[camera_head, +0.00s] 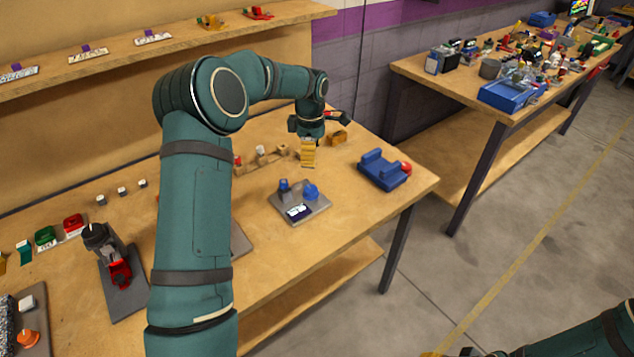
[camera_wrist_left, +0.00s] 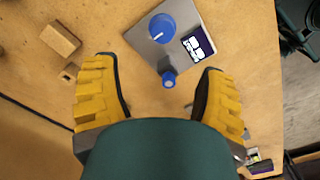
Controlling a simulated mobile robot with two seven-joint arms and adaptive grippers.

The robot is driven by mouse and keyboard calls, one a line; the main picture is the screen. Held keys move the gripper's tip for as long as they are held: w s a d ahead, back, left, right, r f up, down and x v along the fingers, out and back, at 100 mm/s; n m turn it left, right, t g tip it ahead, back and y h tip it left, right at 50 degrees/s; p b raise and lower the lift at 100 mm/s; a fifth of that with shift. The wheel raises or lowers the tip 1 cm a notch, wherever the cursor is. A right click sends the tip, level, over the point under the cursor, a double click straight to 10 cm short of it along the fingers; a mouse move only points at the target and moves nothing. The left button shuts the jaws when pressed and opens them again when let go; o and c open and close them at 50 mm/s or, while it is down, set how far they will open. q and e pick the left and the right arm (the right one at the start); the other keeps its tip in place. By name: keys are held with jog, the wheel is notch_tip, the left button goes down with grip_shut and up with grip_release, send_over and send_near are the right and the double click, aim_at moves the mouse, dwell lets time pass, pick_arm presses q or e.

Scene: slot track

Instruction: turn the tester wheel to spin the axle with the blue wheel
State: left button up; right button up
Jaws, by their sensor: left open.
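A grey plate (camera_head: 322,205) on the wooden bench carries a rounded blue wheel (camera_head: 311,191), a smaller blue-topped piece (camera_head: 284,186) and a dark and white label. In the left wrist view, the blue wheel (camera_wrist_left: 161,27) has a white mark, and the small blue piece (camera_wrist_left: 168,79) stands at the plate's near edge. Which part is the tester wheel I cannot tell. My left gripper (camera_head: 308,162) points down above the bench, behind the plate. In its wrist view the yellow fingers (camera_wrist_left: 160,98) are apart and empty, with the small blue piece ahead between them.
A blue holder with a red part (camera_head: 384,171) stands right of the plate. A dark clamp-like device with red parts (camera_head: 118,270) is at the left. My right arm (camera_head: 585,335) shows at the bottom right, over the floor.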

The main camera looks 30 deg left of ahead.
aim_at(311, 188)
pick_arm(q)
jog(key=f, duration=0.4)
jog(key=f+b, duration=0.1)
jog(key=f, duration=0.3)
jog(key=f+b, duration=0.1)
jog(key=f, duration=0.4)
jog(key=shift+s+f, duration=0.1)
jog(key=shift+s, duration=0.2)
jog(key=c, duration=1.2)
